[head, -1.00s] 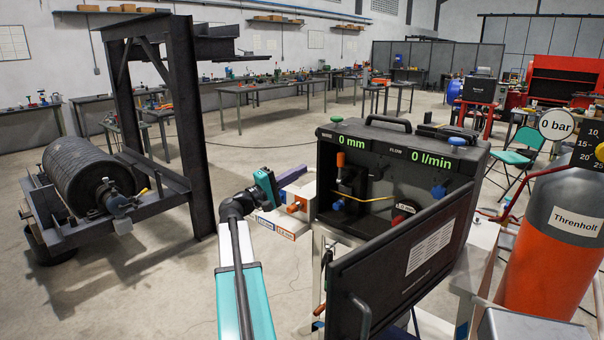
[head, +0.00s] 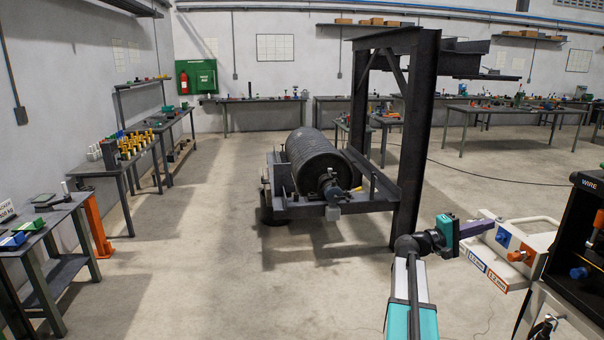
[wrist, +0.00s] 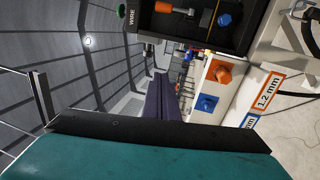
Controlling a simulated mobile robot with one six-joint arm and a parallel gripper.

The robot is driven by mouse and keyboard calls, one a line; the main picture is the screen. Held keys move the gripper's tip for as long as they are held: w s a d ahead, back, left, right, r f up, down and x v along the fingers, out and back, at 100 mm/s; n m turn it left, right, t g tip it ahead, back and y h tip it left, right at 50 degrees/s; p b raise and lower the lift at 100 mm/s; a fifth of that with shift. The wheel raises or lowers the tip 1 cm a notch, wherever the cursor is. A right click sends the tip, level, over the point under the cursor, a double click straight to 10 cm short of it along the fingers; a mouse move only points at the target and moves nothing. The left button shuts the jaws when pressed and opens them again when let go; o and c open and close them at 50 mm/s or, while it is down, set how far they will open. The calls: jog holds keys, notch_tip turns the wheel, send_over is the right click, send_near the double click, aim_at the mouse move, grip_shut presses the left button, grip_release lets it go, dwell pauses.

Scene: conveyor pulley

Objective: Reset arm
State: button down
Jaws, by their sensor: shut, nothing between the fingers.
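My gripper (head: 490,224) is at the lower right in the head view, past the teal wrist of my arm. Its purple fingers are together and hold nothing. In the wrist view the shut fingers (wrist: 161,98) point away from the camera in the middle. In the head view they point right, towards a white unit (head: 510,243) with a blue and an orange knob and "mm" labels. I cannot tell whether they touch it. The white unit also shows at the right of the wrist view (wrist: 222,88).
A black wire-feed cabinet (head: 583,255) is at the right edge. The conveyor pulley (head: 314,160) lies in its frame beside a dark steel gantry (head: 416,140). Workbenches line the left and back walls, one with yellow parts (head: 133,146). The floor (head: 200,260) on the left is clear.

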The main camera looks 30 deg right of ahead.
jog(key=w+a+f+n+t+y, duration=0.1)
jog(key=w+a+f+n+t, duration=0.1)
jog(key=w+a+f, duration=0.6)
jog(key=w+a+f+n+t+y, duration=0.1)
jog(key=a+f+n+t, duration=0.1)
jog(key=a+f, duration=0.65)
jog(key=w+a+f+n+t+y, duration=0.15)
jog(key=w+a+f, duration=0.3)
jog(key=f, duration=0.85)
jog(key=a+f+y, duration=0.3)
jog(key=a+f, duration=0.7)
jog(key=f, duration=0.2)
jog(key=s+a+f+n+y, duration=0.1)
jog(key=s+a+f+y, duration=0.1)
jog(key=s+a+f, duration=0.65)
jog(key=s+a+f+y, duration=0.3)
jog(key=s+a+f, duration=0.2)
jog(key=a+f, duration=0.5)
jog(key=s+a+f+m+g+y, duration=0.1)
jog(key=s+a+f+g+y, duration=0.1)
jog(key=s+a, duration=0.5)
jog(key=s+a+f+m+g+y, duration=0.2)
jog(key=s+a+y, duration=0.3)
jog(key=a, duration=0.7)
jog(key=shift+s+f, duration=0.25)
jog(key=shift+s, duration=0.75)
jog(key=shift+y, duration=0.25)
jog(key=shift+d, duration=0.15)
